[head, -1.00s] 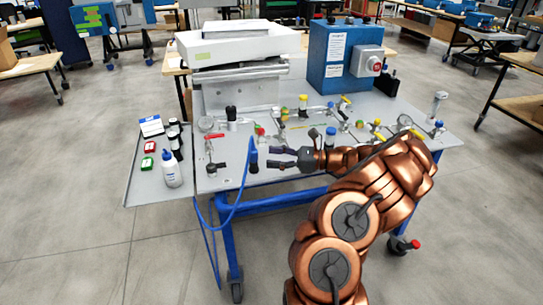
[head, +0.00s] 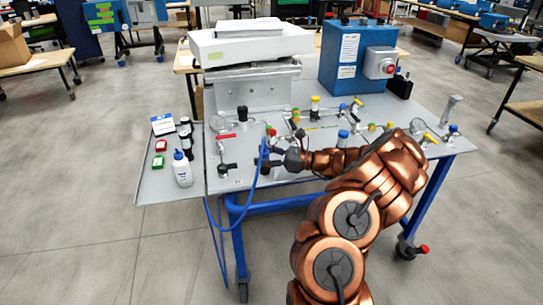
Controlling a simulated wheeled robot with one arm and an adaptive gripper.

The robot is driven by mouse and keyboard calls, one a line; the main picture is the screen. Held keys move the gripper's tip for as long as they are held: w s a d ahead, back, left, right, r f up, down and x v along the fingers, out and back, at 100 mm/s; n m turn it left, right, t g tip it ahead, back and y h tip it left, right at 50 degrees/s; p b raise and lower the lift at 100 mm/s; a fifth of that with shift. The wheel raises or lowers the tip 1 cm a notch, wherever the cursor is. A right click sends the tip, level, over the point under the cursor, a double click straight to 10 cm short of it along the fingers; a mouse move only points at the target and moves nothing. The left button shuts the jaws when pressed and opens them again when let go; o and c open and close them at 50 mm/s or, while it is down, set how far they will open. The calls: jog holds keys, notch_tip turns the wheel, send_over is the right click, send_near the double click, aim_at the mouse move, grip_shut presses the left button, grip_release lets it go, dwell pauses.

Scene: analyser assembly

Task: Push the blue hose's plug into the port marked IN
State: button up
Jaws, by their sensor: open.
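The blue hose (head: 245,197) rises from below the front edge of the bench, bends over at the top near my gripper and has its upper end there. Its plug is at or between my fingers, partly hidden and too small to make out clearly. My gripper (head: 265,159) is dark, points left and is open around or right beside the hose end, above the bench top. I cannot tell whether the fingers touch it. A black fitting (head: 228,168) stands left of my gripper on the bench. No IN marking is readable, so I cannot tell which fitting is that port.
A red-handled valve (head: 226,136), a gauge (head: 217,123) and several coloured fittings stand behind. A white bottle (head: 182,169) is on the left side shelf (head: 153,187). A blue box (head: 344,60) and a white analyser (head: 250,42) stand at the back. The front left bench top is fairly clear.

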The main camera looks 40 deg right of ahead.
aim_at(264, 145)
grip_shut()
dwell(0.5)
jog(key=shift+r, duration=0.2)
jog(key=shift+r+p, duration=1.55)
jog(key=shift+r, duration=0.5)
jog(key=shift+r, duration=0.1)
